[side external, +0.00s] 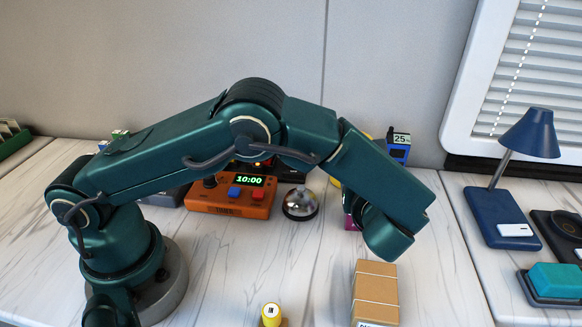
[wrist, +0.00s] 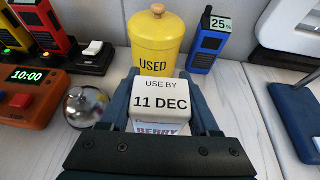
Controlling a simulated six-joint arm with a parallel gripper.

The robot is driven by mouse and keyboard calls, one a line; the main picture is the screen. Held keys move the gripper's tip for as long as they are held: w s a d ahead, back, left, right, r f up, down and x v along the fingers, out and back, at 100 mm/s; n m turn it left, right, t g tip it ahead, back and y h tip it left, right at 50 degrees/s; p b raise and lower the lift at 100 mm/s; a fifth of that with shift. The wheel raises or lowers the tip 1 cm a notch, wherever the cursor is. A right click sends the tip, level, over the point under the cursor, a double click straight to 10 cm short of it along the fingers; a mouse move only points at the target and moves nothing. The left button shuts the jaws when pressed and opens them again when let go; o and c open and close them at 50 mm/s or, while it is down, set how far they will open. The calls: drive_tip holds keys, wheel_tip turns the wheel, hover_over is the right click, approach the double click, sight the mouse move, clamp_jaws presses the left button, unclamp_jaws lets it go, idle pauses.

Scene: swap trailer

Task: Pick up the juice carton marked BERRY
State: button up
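The juice carton marked BERRY (wrist: 162,129) stands ahead of my gripper (wrist: 162,98) in the wrist view. Its pale top reads "USE BY 11 DEC", and the BERRY label is partly cut off by my gripper's body. One finger lies on each side of the carton, with narrow gaps visible, so the gripper looks open around it. In the side view, a magenta strip of a carton (side external: 350,212) shows on the table beside my wrist, probably the same one.
A yellow canister marked USED (wrist: 156,45) stands just behind the carton, with a blue radio (wrist: 208,45) to its right. A silver bell (wrist: 86,107) and an orange timer box (side external: 229,197) are left. A cardboard box (side external: 375,290) stands in front; a blue lamp (side external: 505,205) is right.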

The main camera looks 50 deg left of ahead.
clamp_jaws()
